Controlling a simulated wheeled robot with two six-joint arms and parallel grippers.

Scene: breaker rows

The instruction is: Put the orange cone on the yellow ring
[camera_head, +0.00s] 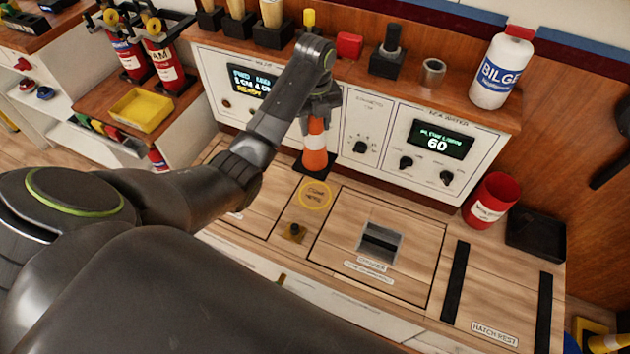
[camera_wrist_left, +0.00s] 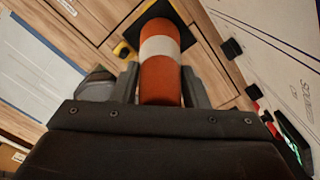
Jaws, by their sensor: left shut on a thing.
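The orange cone (camera_head: 315,143), with a white band and a black square base, is upright in the head view. My left gripper (camera_head: 319,108) is shut on its upper part from above. In the left wrist view the cone (camera_wrist_left: 160,62) sits between both fingers of my left gripper (camera_wrist_left: 160,88). The yellow ring (camera_head: 315,194) is a thin circle on the wooden counter, just nearer than the cone's base and apart from it in the head view. I cannot tell whether the base touches the counter. My right gripper is not in view.
A white panel with knobs and a display (camera_head: 441,140) stands behind the counter. A recessed hatch handle (camera_head: 380,242) and a small dark knob (camera_head: 294,231) lie near the ring. A red bin (camera_head: 490,200) and black tray (camera_head: 535,233) stand right.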

